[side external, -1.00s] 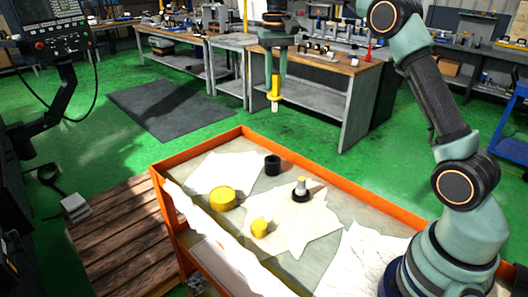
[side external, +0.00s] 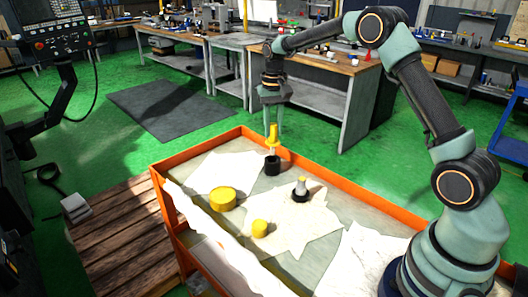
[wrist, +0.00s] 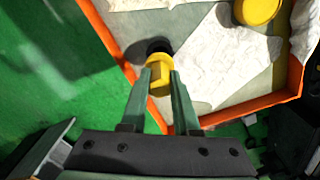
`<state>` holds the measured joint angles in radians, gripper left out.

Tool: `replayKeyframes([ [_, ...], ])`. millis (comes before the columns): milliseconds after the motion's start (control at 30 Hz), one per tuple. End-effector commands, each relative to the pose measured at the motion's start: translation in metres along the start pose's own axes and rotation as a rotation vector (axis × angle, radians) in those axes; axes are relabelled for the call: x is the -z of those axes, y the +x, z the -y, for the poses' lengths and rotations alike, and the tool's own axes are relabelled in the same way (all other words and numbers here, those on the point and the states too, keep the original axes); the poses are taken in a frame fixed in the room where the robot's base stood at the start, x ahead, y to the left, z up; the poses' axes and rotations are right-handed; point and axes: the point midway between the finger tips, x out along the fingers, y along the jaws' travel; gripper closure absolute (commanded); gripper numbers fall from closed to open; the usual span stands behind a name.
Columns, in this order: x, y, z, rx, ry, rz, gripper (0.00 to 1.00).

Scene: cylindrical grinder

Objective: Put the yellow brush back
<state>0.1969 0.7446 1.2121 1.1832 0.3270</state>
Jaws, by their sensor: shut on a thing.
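My gripper (side external: 273,122) is shut on the yellow brush (side external: 272,136), holding it upright by its yellow handle with the pale end down. A black cup (side external: 272,166) stands on the cart near its far edge. The brush's pale lower end is right at the cup's mouth; I cannot tell whether it is just above or slightly inside. In the wrist view the brush (wrist: 159,76) sits between the fingertips of my gripper (wrist: 160,84). The black cup (wrist: 157,46) shows partly behind it.
The cart (side external: 340,193) has a raised orange rim. On it are a large yellow round piece (side external: 222,198), a small yellow cylinder (side external: 260,228), a grey-topped part with a black base (side external: 301,190) and white sheets (side external: 226,172). Space right around the cup is clear.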

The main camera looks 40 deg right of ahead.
Motion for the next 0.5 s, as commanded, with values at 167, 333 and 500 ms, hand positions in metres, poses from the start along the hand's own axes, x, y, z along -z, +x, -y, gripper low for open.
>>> replayKeyframes([
  [167,0.0,0.014,0.0,-0.001,0.0,0.002,1.0],
  [333,-0.001,0.039,0.0,-0.001,0.0,0.003,1.0],
  [500,0.0,0.049,0.0,0.0,0.0,0.0,1.0],
])
